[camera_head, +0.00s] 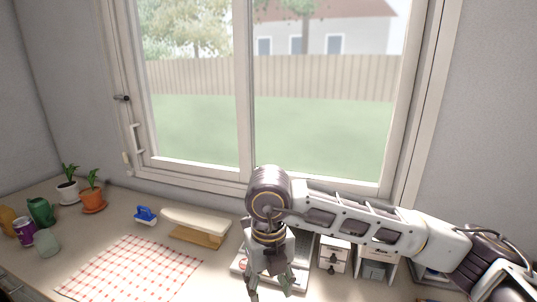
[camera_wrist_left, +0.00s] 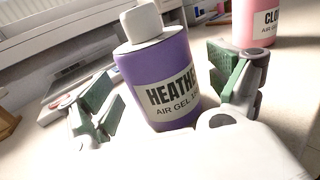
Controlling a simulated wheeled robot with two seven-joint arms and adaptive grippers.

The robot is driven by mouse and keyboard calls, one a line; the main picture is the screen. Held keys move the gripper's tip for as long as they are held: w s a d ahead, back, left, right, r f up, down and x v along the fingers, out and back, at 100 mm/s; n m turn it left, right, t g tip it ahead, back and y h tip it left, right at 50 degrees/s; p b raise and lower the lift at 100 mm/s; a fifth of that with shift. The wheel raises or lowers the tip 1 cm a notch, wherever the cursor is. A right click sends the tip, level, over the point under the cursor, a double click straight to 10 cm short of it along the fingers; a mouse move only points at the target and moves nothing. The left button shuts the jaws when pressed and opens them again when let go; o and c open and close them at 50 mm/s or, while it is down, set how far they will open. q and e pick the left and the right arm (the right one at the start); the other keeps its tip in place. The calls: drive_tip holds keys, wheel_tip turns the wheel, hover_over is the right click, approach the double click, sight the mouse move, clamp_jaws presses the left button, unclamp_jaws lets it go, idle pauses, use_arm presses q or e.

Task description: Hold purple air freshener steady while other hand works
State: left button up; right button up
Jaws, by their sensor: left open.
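In the left wrist view the purple air freshener (camera_wrist_left: 160,72), with a white cap and a HEATHER label, stands tilted in the picture. My left gripper (camera_wrist_left: 160,90) is open, with one green-padded finger on each side of the bottle. There is a visible gap at the left finger; whether the right finger touches is unclear. The left gripper is not in the head view. My right gripper (camera_head: 270,287) hangs fingers down over the counter, open with nothing seen between its fingers. A purple can (camera_head: 24,231) stands far left in the head view; I cannot tell if it is the air freshener.
A pink air freshener (camera_wrist_left: 259,22) stands behind the right finger. The counter holds a checkered cloth (camera_head: 131,270), a blue brush (camera_head: 145,215), potted plants (camera_head: 92,198) and a green can (camera_head: 40,210). Small drawers (camera_head: 333,256) stand right of my right gripper, below the window.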

use_arm(q)
drive_tip(key=shift+v, duration=5.45)
drive_tip(key=shift+s, duration=0.2)
